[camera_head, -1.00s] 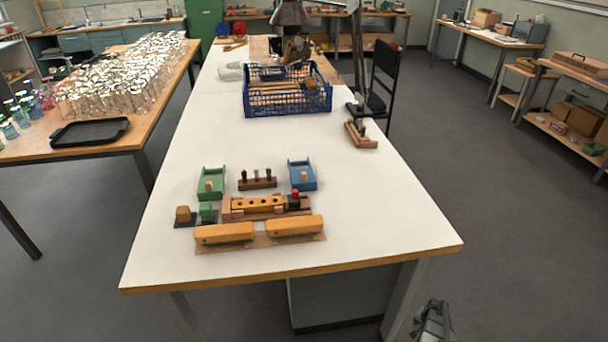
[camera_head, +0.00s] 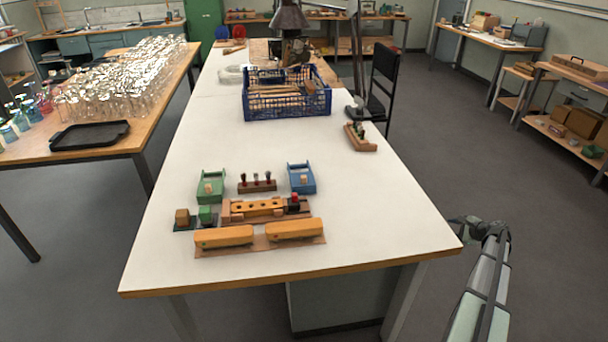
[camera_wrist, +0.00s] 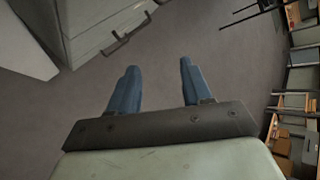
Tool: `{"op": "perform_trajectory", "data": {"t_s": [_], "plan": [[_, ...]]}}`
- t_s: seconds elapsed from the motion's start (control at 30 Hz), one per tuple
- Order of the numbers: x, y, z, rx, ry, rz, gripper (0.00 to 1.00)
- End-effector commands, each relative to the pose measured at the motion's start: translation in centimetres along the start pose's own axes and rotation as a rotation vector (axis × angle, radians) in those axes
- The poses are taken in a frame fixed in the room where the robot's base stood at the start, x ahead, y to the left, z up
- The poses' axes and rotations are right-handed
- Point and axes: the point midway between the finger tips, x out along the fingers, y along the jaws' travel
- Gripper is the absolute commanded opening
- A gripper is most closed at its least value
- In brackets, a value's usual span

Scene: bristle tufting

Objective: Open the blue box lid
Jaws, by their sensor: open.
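The blue box (camera_head: 301,178) sits on the white table, right of a row of dark-topped pegs. A small light wooden knob shows on it, and its lid looks closed, though it is small in view. My gripper (camera_head: 467,228) is at the table's right front corner, far from the blue box. In the wrist view my gripper (camera_wrist: 158,85) shows two blue fingers spread apart with nothing between them, over grey floor. The blue box does not show in the wrist view.
A green box (camera_head: 211,186) stands left of the peg block (camera_head: 257,183). In front are a wooden block with holes (camera_head: 257,206) and two yellow pieces (camera_head: 224,237). A blue crate (camera_head: 287,101) stands farther back. The table's right side is mostly clear.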

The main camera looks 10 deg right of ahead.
Motion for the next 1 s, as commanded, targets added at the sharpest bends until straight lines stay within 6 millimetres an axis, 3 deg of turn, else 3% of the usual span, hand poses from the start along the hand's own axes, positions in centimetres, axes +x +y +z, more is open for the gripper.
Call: {"op": "perform_trajectory", "data": {"t_s": [0.03,0.2,0.4,0.73,1.0], "plan": [[-0.5,-2.8,1.0,0.027,-0.023,-0.038,0.49],[-2.8,-11.0,4.8,0.135,-0.120,-0.158,0.49],[-5.0,-16.9,8.2,0.216,-0.209,-0.239,0.49],[-7.3,-23.2,13.2,0.266,-0.322,-0.294,0.49],[-4.5,-23.6,19.2,0.095,-0.335,-0.191,0.49]]}}
